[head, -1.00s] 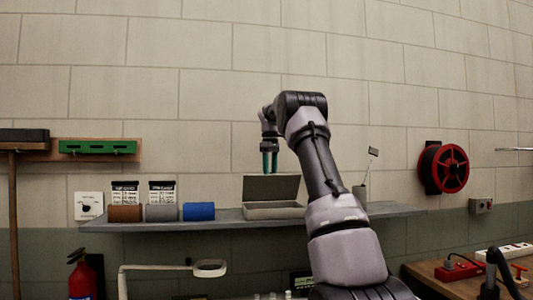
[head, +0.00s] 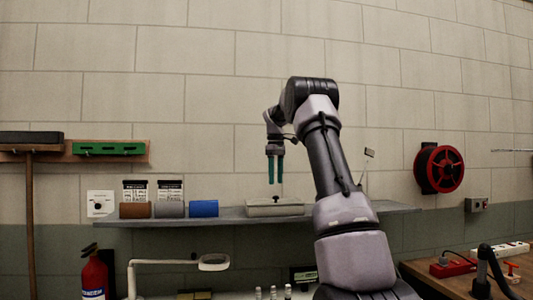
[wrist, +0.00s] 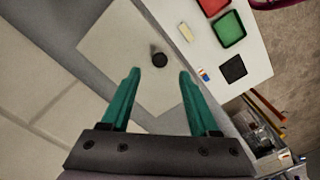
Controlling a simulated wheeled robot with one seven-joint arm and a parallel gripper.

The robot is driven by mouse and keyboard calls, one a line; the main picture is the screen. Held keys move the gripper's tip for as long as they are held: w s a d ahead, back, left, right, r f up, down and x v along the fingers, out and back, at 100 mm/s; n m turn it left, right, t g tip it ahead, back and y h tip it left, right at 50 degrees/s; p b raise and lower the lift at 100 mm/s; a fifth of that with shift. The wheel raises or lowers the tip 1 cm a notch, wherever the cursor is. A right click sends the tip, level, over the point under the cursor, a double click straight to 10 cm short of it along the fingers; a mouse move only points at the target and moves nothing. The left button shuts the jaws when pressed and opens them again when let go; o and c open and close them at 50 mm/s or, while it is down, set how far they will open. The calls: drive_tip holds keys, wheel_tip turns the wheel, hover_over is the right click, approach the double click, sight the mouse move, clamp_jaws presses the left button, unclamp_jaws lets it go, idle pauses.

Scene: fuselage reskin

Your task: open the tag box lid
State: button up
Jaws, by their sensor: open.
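The tag box (head: 292,209) is a pale grey box on the wall shelf in the head view, with its lid lying down flat. A small dark knob (head: 276,199) stands on the lid. In the wrist view the pale lid (wrist: 112,45) fills the upper middle, and its dark round knob (wrist: 159,60) shows just beyond and between the fingertips. My gripper (head: 275,181) has two teal fingers pointing down above the box. In the wrist view my gripper (wrist: 159,75) is open and empty. It appears apart from the knob.
The grey shelf (head: 232,218) also carries brown, grey and blue rolls (head: 203,208) left of the box. A thin-stemmed holder (head: 367,160) stands to the right, partly behind my arm. The wall is close behind. A white surface with red and green trays (wrist: 229,29) lies below.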

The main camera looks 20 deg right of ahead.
wheel_tip(320, 180, up, 5)
drive_tip(key=s+a+r+m+t, duration=0.2)
drive_tip(key=s+a+r+m, duration=0.2)
drive_tip(key=s+a+m, duration=0.5)
drive_tip(key=shift+s+a+m, duration=0.15)
drive_tip(key=shift+s+m, duration=1.25)
drive_tip(key=shift+s, duration=0.3)
